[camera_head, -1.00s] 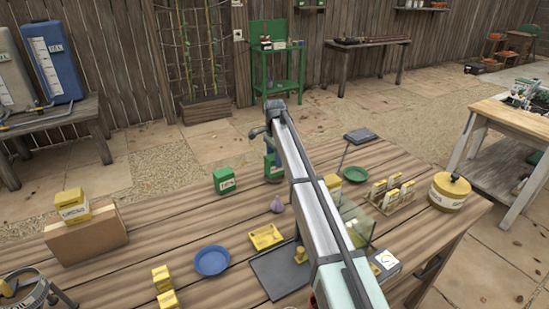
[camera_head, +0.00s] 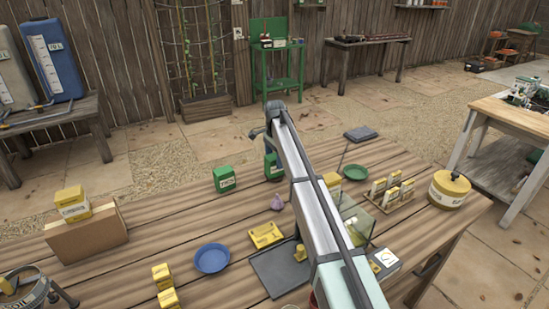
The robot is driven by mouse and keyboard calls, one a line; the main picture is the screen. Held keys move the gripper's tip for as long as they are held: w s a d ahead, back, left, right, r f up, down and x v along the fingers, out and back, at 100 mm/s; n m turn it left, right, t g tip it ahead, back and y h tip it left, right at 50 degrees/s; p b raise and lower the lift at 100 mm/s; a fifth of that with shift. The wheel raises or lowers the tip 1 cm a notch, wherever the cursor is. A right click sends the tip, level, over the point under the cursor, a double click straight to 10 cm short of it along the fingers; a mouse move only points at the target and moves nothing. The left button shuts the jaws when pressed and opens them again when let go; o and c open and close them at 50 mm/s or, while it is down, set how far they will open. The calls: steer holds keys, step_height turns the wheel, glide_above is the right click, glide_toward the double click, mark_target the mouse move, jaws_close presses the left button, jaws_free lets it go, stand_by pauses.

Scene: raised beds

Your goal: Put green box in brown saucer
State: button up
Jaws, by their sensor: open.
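One green box (camera_head: 224,179) with a white label stands upright near the back edge of the wooden table. A second green box (camera_head: 273,167) stands to its right, partly covered by my arm. No brown saucer can be made out. A blue saucer (camera_head: 211,259) lies at the front left of the table, and a green saucer (camera_head: 355,173) lies right of my arm. My arm crosses the middle of the view and bends near the second green box. Its fingers are hidden, so my gripper cannot be seen.
A yellow box (camera_head: 266,235) lies by a dark tray (camera_head: 280,268). A purple bulb (camera_head: 277,202) sits behind it. A rack of yellow packets (camera_head: 391,193) and a yellow canister (camera_head: 449,190) stand at right. A cardboard box (camera_head: 88,240) stands at left. The table's left middle is clear.

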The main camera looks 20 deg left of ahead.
step_height(320, 180, up, 13)
stand_by(0.6)
